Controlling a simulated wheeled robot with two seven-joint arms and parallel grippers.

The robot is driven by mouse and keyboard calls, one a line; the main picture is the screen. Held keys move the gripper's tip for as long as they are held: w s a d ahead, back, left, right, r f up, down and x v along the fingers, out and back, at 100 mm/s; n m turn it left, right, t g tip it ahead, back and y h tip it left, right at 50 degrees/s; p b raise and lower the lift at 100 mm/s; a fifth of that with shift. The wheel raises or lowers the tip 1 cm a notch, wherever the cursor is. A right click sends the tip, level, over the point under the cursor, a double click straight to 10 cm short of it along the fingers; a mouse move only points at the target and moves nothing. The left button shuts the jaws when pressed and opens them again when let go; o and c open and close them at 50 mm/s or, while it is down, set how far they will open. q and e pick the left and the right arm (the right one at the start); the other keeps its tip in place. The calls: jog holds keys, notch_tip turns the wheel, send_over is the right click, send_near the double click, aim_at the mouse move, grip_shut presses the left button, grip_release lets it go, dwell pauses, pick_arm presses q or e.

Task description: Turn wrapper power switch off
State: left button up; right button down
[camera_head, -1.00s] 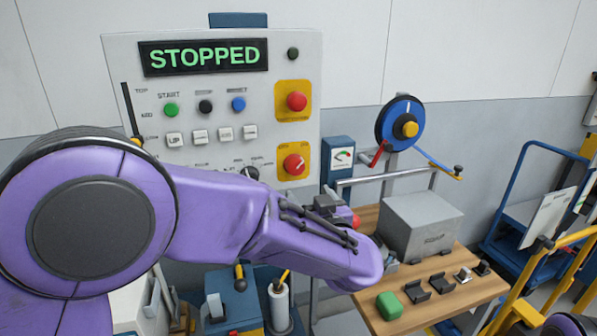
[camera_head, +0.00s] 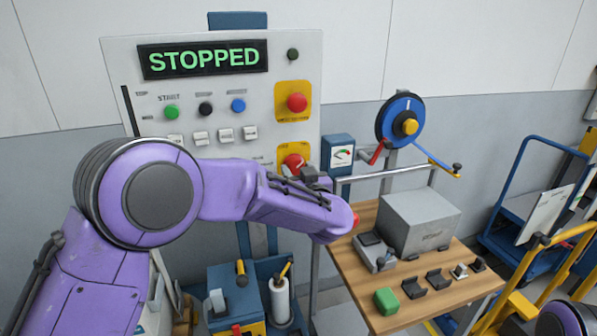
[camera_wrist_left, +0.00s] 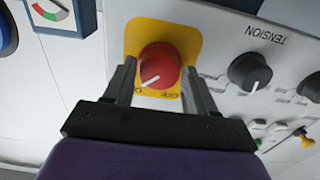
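The wrapper power switch is a red rotary knob (camera_head: 293,163) on a yellow plate, low on the right of the grey control panel (camera_head: 262,70). In the left wrist view the knob (camera_wrist_left: 160,64) has a white mark pointing lower left; the small labels beside it are too blurred to read surely. My left gripper (camera_wrist_left: 159,70) is open, with one finger on each side of the knob and slim gaps visible. In the head view the gripper (camera_head: 305,176) is at the switch, partly covering its plate. My right gripper is not in view.
The panel display (camera_head: 204,58) reads STOPPED. A red button (camera_head: 297,102) on a yellow plate sits above the switch. The black TENSION knob (camera_wrist_left: 250,70) is beside it. A wooden table (camera_head: 345,268) with a grey box (camera_head: 420,222) stands to the right.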

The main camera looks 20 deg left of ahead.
pick_arm(q)
jog(key=c, duration=0.6)
jog(key=shift+o, duration=0.2)
jog(key=shift+f+n, duration=0.1)
jog(key=shift+n, duration=0.3)
jog(key=n+b, duration=0.2)
jog(key=shift+n, duration=0.4)
jog(key=n+b, duration=0.2)
jog(key=n, duration=0.1)
jog(key=shift+f+n, duration=0.1)
jog(key=shift+n, duration=0.2)
jog(key=n+b, duration=0.4)
jog(key=n, duration=0.1)
jog(key=shift+w, duration=0.1)
jog(key=n+b, duration=0.3)
jog(key=shift+n, duration=0.3)
jog(key=shift+r+n+b, duration=0.25)
jog(key=shift+n+b, duration=0.7)
jog(key=shift+n, duration=0.15)
